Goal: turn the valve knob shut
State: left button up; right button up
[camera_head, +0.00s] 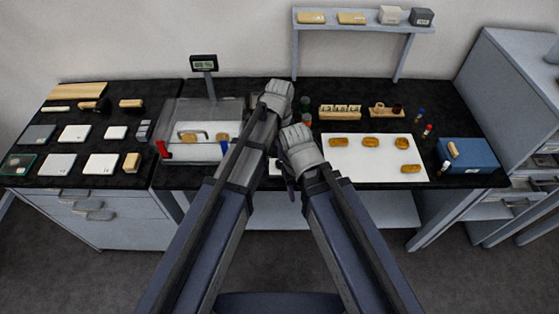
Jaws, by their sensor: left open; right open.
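I cannot make out a valve knob for certain. A small red part (163,149) stands at the front left of a clear-walled case (172,118) on the dark bench, and a small blue part (224,147) is at its front right. My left gripper (279,89) is open over the back of the bench, right of the case. My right gripper (297,133) is open, lower and nearer, left of the white sheet. Both look empty, though their fingers are hard to see. My arms hide the bench between the case and the sheet.
A display (204,62) stands behind the case. Gilt pieces (339,142) lie on a white sheet (350,172). A blue box (470,156) sits at the right. Several tiles (74,133) cover the left bench.

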aim_at(279, 164)
pick_arm(q)
notch_tip(279, 164, down, 7)
jog(key=b, duration=0.6)
grip_shut()
dwell(0.3)
